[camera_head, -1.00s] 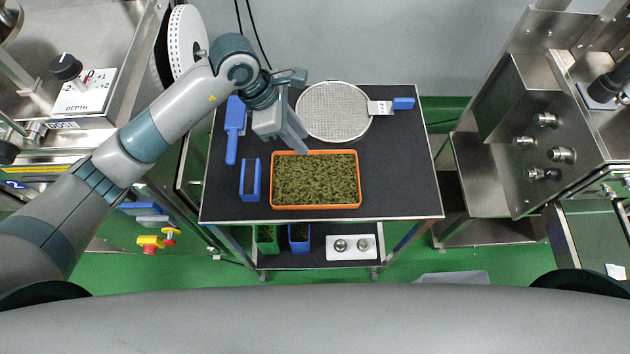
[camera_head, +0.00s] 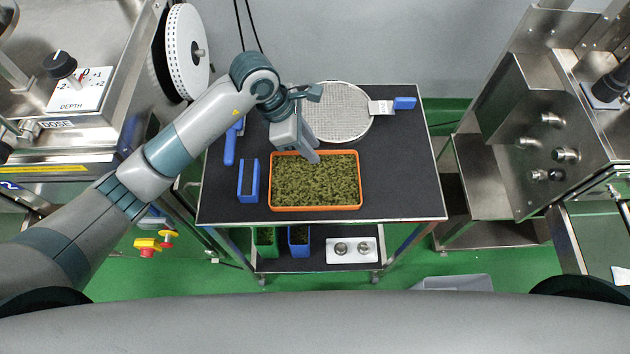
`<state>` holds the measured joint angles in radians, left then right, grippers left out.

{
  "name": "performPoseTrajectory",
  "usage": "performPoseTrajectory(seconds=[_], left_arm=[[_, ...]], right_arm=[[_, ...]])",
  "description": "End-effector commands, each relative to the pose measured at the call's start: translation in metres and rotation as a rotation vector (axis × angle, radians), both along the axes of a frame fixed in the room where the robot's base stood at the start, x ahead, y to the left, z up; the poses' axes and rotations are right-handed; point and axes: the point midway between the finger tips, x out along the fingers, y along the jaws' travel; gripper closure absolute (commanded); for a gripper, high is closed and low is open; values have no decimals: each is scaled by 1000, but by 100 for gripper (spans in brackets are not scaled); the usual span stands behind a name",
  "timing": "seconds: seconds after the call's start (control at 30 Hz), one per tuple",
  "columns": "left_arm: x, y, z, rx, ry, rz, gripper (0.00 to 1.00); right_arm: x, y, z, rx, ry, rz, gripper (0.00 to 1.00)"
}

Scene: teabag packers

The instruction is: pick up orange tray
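The orange tray (camera_head: 315,209) lies flat on the black top of the cart, filled with green-brown tea leaves (camera_head: 312,182). My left gripper (camera_head: 314,157) is at the tray's far edge, left of its middle, with its fingers pointing down toward the rim. From this angle I cannot tell whether the fingers touch the rim or are apart from it. The gap between the fingers is not clear. My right gripper is not in view.
A round mesh sieve (camera_head: 340,110) with a blue handle lies behind the tray. A blue scoop (camera_head: 230,146) and a blue holder (camera_head: 248,184) are to its left. The cart top (camera_head: 405,180) is clear at the right. Steel machines stand on both sides.

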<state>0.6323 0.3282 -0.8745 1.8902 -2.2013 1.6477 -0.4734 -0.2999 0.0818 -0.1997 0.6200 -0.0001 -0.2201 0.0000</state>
Motion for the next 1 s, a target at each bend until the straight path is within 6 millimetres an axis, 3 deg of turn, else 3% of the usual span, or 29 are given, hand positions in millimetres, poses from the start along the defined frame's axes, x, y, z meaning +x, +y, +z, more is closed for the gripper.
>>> performPoseTrajectory(seconds=[0.53, 0.63, 1.0], left_arm=[[0, -1, -3, 0, 0, 0, 76], [0, -1, -3, 0, 0, 0, 100], [0, -1, -2, -1, -1, 0, 100]], right_arm=[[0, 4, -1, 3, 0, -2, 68], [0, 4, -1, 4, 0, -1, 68], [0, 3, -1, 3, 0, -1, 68]])
